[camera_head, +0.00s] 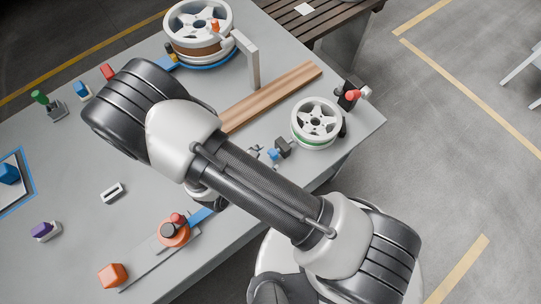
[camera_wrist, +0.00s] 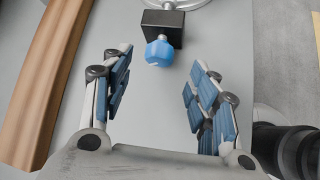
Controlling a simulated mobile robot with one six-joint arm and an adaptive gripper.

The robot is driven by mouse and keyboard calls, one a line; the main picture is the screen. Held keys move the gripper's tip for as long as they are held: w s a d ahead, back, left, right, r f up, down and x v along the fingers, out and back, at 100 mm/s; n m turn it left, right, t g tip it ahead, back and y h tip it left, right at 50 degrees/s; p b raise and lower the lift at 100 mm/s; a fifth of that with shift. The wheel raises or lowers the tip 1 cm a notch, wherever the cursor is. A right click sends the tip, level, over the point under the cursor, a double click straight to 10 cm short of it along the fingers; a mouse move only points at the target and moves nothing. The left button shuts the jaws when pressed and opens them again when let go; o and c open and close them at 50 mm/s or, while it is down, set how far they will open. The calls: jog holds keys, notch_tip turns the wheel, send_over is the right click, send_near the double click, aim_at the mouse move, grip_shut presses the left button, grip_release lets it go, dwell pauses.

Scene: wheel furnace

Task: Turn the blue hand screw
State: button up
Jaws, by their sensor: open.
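The blue hand screw (camera_wrist: 159,53) is a faceted blue knob on a black block (camera_wrist: 162,26), seen ahead in the wrist view. My gripper (camera_wrist: 159,65) is open, with its blue-padded fingers spread to either side in front of the knob. The gap between the fingers is empty, and neither finger appears to touch the knob. In the head view the black block (camera_head: 284,147) sits beside a white spoked wheel (camera_head: 316,122). My arm covers most of my gripper there.
A wooden beam (camera_wrist: 40,85) runs along the left in the wrist view. A black cylindrical object (camera_wrist: 290,148) is at the lower right. The grey table (camera_head: 75,190) also holds an orange knob (camera_head: 174,232) and a larger wheel (camera_head: 199,30) with a white bracket (camera_head: 250,58).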

jog(key=x, duration=0.6)
jog(key=shift+w+b, duration=0.1)
jog(key=shift+b, duration=0.3)
jog(key=c, duration=1)
jog(key=shift+c, duration=0.2)
jog(key=shift+w+a+n+g+h+p, duration=0.1)
jog(key=shift+w+n+g+h+p, duration=0.05)
jog(key=shift+n+g+h+p, duration=0.7)
jog(key=shift+w+n+g+h, duration=0.15)
jog(key=shift+n+g+h, duration=0.35)
jog(key=shift+g, duration=0.65)
